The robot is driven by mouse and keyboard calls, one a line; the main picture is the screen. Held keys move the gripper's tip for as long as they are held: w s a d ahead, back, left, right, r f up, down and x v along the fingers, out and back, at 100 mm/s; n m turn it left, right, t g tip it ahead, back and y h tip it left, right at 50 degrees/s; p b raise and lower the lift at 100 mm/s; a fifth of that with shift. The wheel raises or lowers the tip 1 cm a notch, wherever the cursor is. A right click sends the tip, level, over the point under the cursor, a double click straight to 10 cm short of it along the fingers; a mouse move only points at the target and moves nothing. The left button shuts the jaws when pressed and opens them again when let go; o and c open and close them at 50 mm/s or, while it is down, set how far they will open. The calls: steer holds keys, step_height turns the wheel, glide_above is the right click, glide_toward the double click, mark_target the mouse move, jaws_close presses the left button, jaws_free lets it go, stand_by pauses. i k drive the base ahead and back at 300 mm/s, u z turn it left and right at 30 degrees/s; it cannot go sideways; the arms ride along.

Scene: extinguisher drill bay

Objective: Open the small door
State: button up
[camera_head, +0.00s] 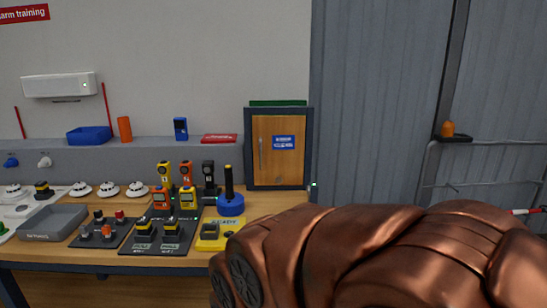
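The small door (278,160) is a light wooden panel set in a dark frame (249,150) at the back right of the bench. It looks closed, flush in its frame. It has a thin vertical handle near its left edge and a blue and white label at its upper right. A small round mark, perhaps a lock, shows near its bottom. My copper-coloured arm fills the lower right of the view, in front of the bench's right end. My gripper is not in view.
On the bench (100,254), left of the door, stand a blue round-based object (231,190), a yellow box (217,234), several handheld devices and a grey tray (52,222). A green item (278,103) lies on top of the frame. Grey corrugated wall is at the right.

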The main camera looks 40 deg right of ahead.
mark_target(278, 141)
steer(key=u, duration=1)
steer(key=i, duration=0.45)
steer(key=z, duration=1)
